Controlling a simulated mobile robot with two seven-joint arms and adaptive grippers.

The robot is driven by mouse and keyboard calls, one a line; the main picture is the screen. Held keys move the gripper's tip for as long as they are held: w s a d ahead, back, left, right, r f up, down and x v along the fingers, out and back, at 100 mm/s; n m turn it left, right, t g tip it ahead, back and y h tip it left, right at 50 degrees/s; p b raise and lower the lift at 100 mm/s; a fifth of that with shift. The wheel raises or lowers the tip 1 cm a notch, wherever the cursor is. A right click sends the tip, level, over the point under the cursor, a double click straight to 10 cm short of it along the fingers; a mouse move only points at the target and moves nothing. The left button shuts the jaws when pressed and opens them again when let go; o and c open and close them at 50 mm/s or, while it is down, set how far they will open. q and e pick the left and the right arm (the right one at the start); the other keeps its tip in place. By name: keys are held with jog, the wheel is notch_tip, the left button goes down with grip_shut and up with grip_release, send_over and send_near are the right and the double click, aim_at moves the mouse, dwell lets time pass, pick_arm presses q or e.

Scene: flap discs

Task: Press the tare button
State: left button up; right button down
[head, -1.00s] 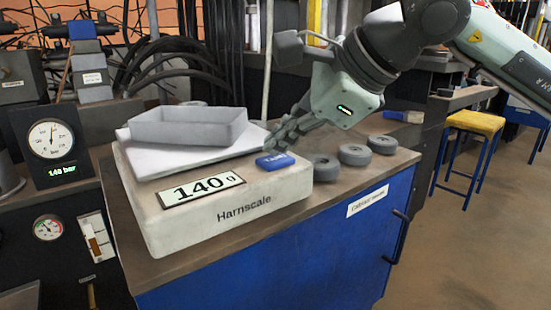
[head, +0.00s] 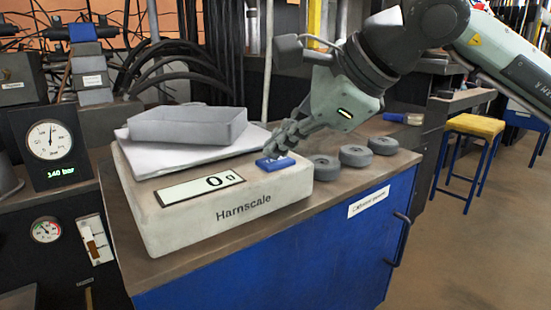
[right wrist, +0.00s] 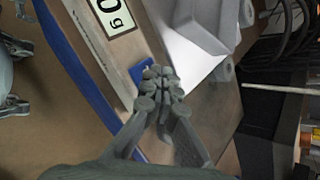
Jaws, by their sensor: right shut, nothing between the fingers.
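The pale scale (head: 240,205), marked Harnscale, stands on the blue cabinet's top. Its display (head: 200,189) reads 0 g; part of the display also shows in the right wrist view (right wrist: 115,12). The blue tare button (head: 268,165) is at the scale's right front corner; it also shows in the right wrist view (right wrist: 138,68). My right gripper (head: 272,152) is shut and empty, its fingertips at the button and covering part of it. A grey tray (head: 190,130) sits on the scale's white plate (head: 150,154).
Several grey discs, one of them here (head: 354,156), lie on the cabinet top right of the scale. A blue cylindrical thing (head: 398,118) lies behind them. A pressure gauge (head: 48,141) stands at left. A yellow stool (head: 474,125) stands at right on open floor.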

aim_at(280, 162)
jog(key=shift+r, duration=0.1)
dwell(0.3)
jog(key=shift+r+p, duration=0.3)
jog(key=shift+r, duration=0.4)
jog(key=shift+r, duration=0.15)
jog(key=shift+r+p, duration=1.35)
jog(key=shift+r, duration=1.05)
jog(key=shift+f, duration=0.1)
